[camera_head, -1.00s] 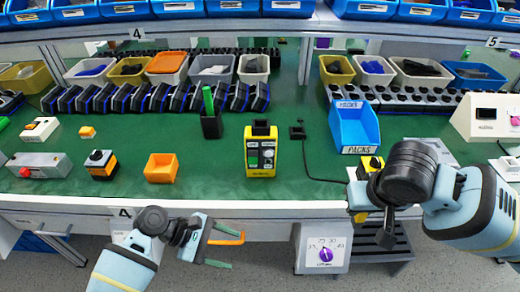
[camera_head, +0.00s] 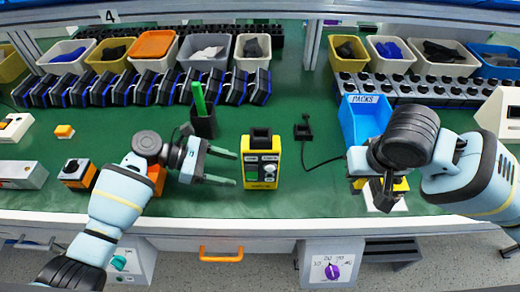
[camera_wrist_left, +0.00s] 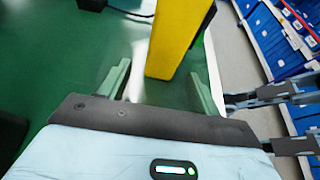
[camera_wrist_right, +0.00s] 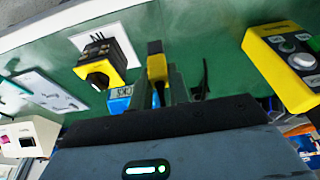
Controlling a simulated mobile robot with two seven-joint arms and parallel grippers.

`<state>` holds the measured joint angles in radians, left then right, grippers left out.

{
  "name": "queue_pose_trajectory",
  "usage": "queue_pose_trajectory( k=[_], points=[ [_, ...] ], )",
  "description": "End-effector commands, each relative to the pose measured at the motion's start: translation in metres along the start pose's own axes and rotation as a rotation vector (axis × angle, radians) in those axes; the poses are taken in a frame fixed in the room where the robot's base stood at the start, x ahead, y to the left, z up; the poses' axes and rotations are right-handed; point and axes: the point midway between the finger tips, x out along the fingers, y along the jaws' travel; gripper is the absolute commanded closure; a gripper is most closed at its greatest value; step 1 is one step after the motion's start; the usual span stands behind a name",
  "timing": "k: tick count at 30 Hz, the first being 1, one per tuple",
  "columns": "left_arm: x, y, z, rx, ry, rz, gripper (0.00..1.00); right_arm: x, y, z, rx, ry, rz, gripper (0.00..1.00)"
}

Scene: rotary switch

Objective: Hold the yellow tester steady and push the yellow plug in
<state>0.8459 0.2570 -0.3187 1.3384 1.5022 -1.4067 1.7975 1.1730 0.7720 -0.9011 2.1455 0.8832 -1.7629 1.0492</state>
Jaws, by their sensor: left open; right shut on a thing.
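The yellow tester (camera_head: 261,160) stands upright on the green bench, with a dark opening in its top and buttons on its front. My left gripper (camera_head: 222,167) is open just left of it, fingers pointing at it. In the left wrist view the tester (camera_wrist_left: 178,38) rises beyond and between the spread fingers (camera_wrist_left: 158,88), with no clear contact. My right gripper (camera_wrist_right: 161,88) is shut on the yellow plug (camera_wrist_right: 157,66), which has a dark end, right of the tester in the head view. My right wrist largely hides it there. The tester also shows in the right wrist view (camera_wrist_right: 283,68).
A black socket with a cord (camera_head: 303,130) lies behind and right of the tester. A black cup with a green stick (camera_head: 204,124) stands behind left. A yellow-black switch (camera_wrist_right: 101,63) sits on a white plate near my right gripper. A blue bin (camera_head: 363,120) stands behind it.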

Motion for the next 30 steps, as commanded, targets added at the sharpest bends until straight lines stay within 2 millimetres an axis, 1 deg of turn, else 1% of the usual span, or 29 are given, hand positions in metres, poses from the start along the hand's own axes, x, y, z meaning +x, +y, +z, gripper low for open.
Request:
queue_pose_trajectory(
  k=[5,8,18,21,23,30],
  points=[
    [0.002,0.000,-0.001,0.000,0.000,-0.001,0.36,0.002,0.000,0.001,0.000,-0.002,0.000,1.00],
    [0.007,-0.001,-0.002,0.000,-0.001,-0.002,0.36,0.007,0.000,0.003,0.000,-0.009,0.000,1.00],
    [0.043,-0.001,-0.004,-0.001,-0.001,-0.003,0.36,0.046,0.000,0.020,0.000,-0.055,0.000,1.00],
    [0.052,0.000,0.002,0.001,-0.001,-0.002,0.36,0.035,0.000,0.015,0.000,-0.041,0.000,1.00],
    [0.058,0.000,0.003,0.002,-0.002,0.000,0.36,0.032,0.000,0.014,0.000,-0.038,0.000,1.00],
    [0.072,0.000,0.001,0.001,0.000,0.000,0.36,0.029,0.000,0.013,0.000,-0.035,0.000,1.00]
  ],
)
